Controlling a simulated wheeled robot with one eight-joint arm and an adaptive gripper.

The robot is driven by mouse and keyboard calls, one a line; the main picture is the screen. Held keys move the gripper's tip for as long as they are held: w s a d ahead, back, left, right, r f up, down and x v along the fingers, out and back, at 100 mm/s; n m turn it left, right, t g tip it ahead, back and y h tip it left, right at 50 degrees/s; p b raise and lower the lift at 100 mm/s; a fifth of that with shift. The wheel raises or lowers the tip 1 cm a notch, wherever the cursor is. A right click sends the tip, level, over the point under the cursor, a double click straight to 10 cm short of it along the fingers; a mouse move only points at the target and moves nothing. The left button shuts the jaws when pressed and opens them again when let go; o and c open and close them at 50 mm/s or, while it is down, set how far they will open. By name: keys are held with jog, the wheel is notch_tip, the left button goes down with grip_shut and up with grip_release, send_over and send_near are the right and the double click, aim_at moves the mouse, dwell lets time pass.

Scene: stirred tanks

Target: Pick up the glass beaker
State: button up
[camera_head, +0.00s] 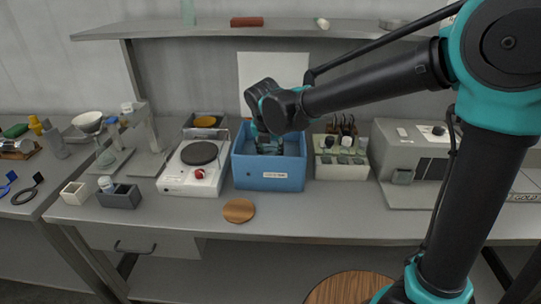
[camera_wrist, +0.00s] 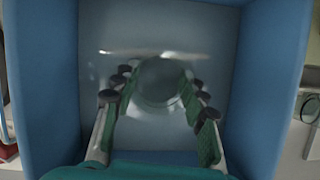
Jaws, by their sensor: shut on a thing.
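The glass beaker (camera_wrist: 160,98) is a clear, round, faint shape in the wrist view, inside the blue bin (camera_wrist: 50,95). In that view my gripper (camera_wrist: 158,84) has a finger on each side of the beaker and is shut on it. In the head view my gripper (camera_head: 268,146) reaches down into the blue bin (camera_head: 268,182) from above. I cannot make out the beaker there, as my gripper and the bin's front wall hide it. I cannot tell whether the beaker touches the bin floor.
A white hotplate (camera_head: 194,178) stands close left of the bin, and a rack with dark-topped items (camera_head: 342,168) close right. A grey instrument (camera_head: 420,160) is farther right. A round wooden disc (camera_head: 239,210) lies in front on the bench. A shelf (camera_head: 230,30) runs above.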

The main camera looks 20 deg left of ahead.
notch_tip(320, 180, up, 18)
jog(key=shift+r, duration=0.2)
jog(key=shift+d, duration=0.1)
dwell(0.4)
